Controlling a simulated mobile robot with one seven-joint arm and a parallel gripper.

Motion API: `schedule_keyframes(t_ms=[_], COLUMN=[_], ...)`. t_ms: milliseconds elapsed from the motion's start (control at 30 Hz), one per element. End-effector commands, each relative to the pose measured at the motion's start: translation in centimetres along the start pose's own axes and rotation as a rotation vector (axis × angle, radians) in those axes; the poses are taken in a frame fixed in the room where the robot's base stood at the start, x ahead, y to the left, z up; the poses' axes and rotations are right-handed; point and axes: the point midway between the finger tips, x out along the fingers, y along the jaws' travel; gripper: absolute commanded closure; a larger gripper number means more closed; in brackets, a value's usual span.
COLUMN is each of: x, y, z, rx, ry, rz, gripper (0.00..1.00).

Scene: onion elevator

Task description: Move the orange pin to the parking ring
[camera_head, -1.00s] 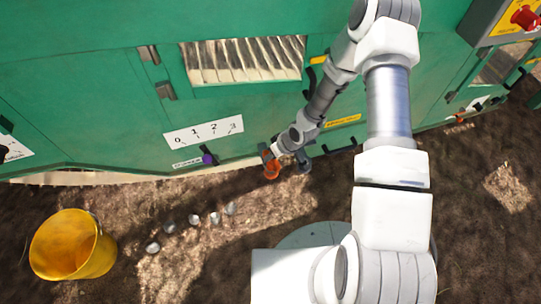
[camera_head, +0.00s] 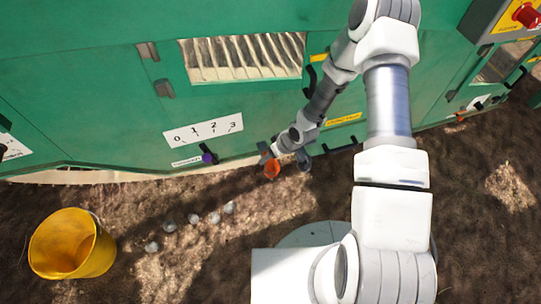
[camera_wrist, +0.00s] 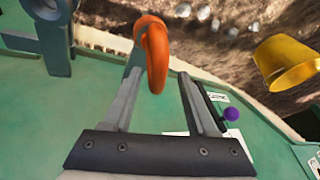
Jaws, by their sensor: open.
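The orange pin shows as a thick orange loop (camera_wrist: 157,60) in the wrist view and as a small orange piece (camera_head: 272,171) at the lower edge of the green machine in the head view. My gripper (camera_wrist: 162,75) is open. The loop is at the tip end of the left finger and overlaps it in the picture; I cannot tell whether they touch. The right finger is apart from it. A grey ring-shaped fitting (camera_wrist: 46,9), possibly the parking ring, is at the wrist view's upper left; a dark grey fitting (camera_head: 304,164) is just right of the pin in the head view.
A purple knob (camera_head: 208,158) sits left of the pin, below a white 0-to-3 scale (camera_head: 203,130). A black handle (camera_head: 340,146) is to the right. A yellow bucket (camera_head: 72,244) and several pale onions (camera_head: 194,219) are on the ground.

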Motion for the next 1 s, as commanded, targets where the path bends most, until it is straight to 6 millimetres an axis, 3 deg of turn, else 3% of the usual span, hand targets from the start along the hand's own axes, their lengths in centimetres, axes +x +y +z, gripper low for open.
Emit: schedule_keyframes(t_ms=[233, 700, 1000], x=[-2.8, -14.0, -17.3], y=[0.0, 0.0, 0.0], z=[-0.2, -0.2, -0.1], rx=[0.001, 0.003, 0.001], ry=[0.001, 0.002, 0.0], rz=[0.001, 0.001, 0.001], gripper=[0.42, 0.42, 0.42])
